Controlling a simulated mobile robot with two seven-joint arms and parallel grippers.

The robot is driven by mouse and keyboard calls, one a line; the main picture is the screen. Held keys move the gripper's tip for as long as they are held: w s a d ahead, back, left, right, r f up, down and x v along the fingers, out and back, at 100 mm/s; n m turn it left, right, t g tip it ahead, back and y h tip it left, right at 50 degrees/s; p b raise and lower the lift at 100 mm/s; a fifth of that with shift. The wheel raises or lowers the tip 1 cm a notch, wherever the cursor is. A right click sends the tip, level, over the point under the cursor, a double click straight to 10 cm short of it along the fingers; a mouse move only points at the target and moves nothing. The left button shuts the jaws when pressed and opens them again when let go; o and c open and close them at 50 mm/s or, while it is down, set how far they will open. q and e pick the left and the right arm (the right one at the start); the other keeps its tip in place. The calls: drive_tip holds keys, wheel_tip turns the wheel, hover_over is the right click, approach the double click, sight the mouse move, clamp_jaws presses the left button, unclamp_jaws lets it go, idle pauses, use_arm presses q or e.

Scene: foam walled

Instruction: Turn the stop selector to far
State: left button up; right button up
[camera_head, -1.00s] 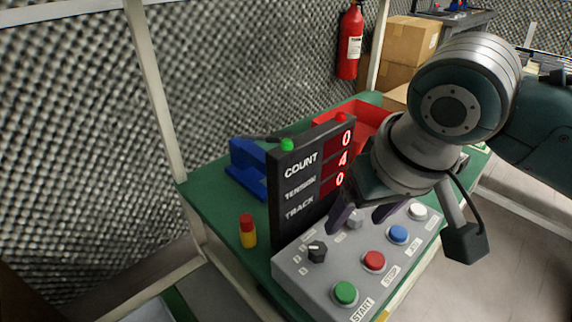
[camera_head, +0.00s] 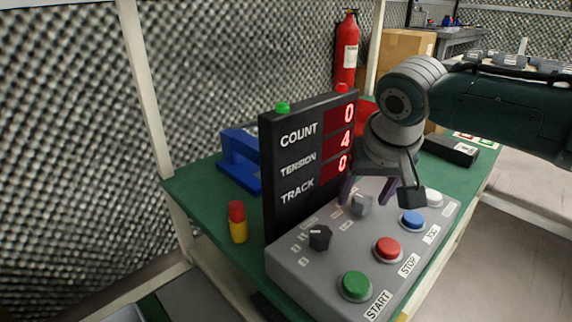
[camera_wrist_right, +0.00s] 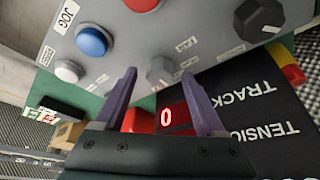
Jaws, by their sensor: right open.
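A grey control box (camera_head: 310,275) carries a grey rotary knob (camera_head: 361,204) and a black rotary knob (camera_head: 319,237). Their small labels are too small to read, so I cannot tell which is the stop selector. My right gripper (camera_head: 368,188) is open over the grey knob, one finger to each side. The right wrist view shows the grey knob (camera_wrist_right: 160,69) just beyond and between the two purple fingers, with no clear contact. The black knob also shows there (camera_wrist_right: 258,18), off to the right. My left gripper is not in view.
Green START (camera_head: 355,285), red STOP (camera_head: 387,249) and blue JOG (camera_head: 412,220) buttons line the box's front. A black display (camera_head: 290,170) reading 0, 4, 0 stands close behind. A red-and-yellow cylinder (camera_head: 238,222) and blue block (camera_head: 238,160) are left on the green table.

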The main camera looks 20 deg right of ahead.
drive_tip(key=shift+f, duration=0.1)
drive_tip(key=shift+c, duration=0.4)
clamp_jaws()
